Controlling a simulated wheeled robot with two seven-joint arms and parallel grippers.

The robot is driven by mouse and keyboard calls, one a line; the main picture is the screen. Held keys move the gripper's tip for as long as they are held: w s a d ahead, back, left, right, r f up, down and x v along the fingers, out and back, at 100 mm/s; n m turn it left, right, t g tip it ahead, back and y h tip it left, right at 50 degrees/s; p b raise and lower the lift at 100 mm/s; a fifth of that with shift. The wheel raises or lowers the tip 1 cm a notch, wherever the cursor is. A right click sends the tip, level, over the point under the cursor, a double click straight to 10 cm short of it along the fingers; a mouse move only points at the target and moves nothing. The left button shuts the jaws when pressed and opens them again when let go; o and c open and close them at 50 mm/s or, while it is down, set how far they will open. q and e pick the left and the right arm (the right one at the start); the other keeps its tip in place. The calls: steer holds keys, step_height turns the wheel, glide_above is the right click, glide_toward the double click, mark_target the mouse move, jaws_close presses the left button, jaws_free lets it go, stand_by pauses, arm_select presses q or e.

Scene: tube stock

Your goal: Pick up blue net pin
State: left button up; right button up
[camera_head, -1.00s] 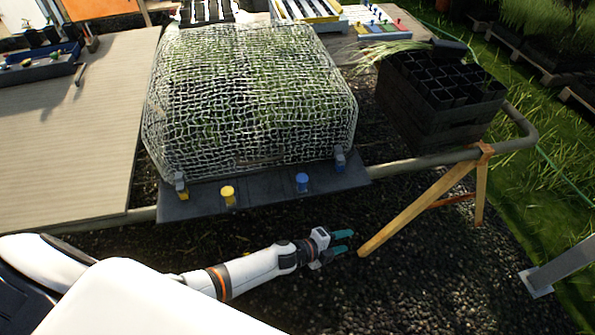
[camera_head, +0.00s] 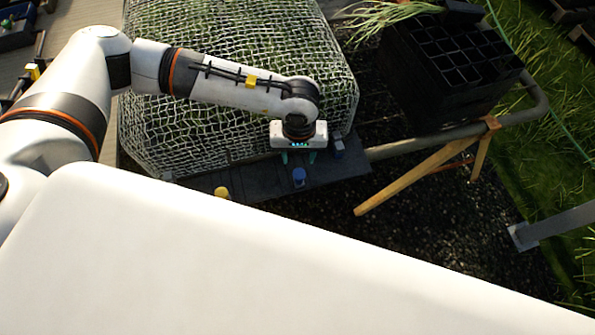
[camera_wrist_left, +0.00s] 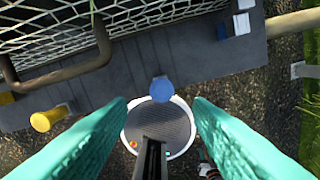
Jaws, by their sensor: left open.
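The blue net pin (camera_head: 299,177) stands upright near the front edge of the dark board (camera_head: 250,186), in front of the white net. In the left wrist view the blue pin (camera_wrist_left: 162,90) shows ahead, centred between the teal fingers. My left gripper (camera_head: 299,157) is open, pointing down above and just behind the pin in the head view; nothing is between its fingers that I can see held. A yellow pin (camera_head: 221,192) stands to the left on the board, and it also shows in the left wrist view (camera_wrist_left: 48,119). My right gripper is not in view.
The white net (camera_head: 240,60) covers plants behind the pins. A black crate of pots (camera_head: 450,70) and a wooden trestle leg (camera_head: 415,180) stand to the right. Dark gravel lies in front.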

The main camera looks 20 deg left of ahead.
mark_target(299, 172)
arm_select(q)
step_height(299, 172, down, 4)
steer(key=shift+s+d+r+p, duration=0.1)
steer(key=shift+p, duration=0.35)
steer(key=shift+f, duration=0.6)
step_height(299, 172, down, 4)
steer(key=shift+f+p, duration=0.15)
steer(key=shift+p, duration=0.9)
steer(key=shift+f, duration=0.3)
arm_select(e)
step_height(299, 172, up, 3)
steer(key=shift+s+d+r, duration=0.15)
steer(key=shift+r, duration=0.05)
arm_select(q)
steer(key=shift+c, duration=0.5)
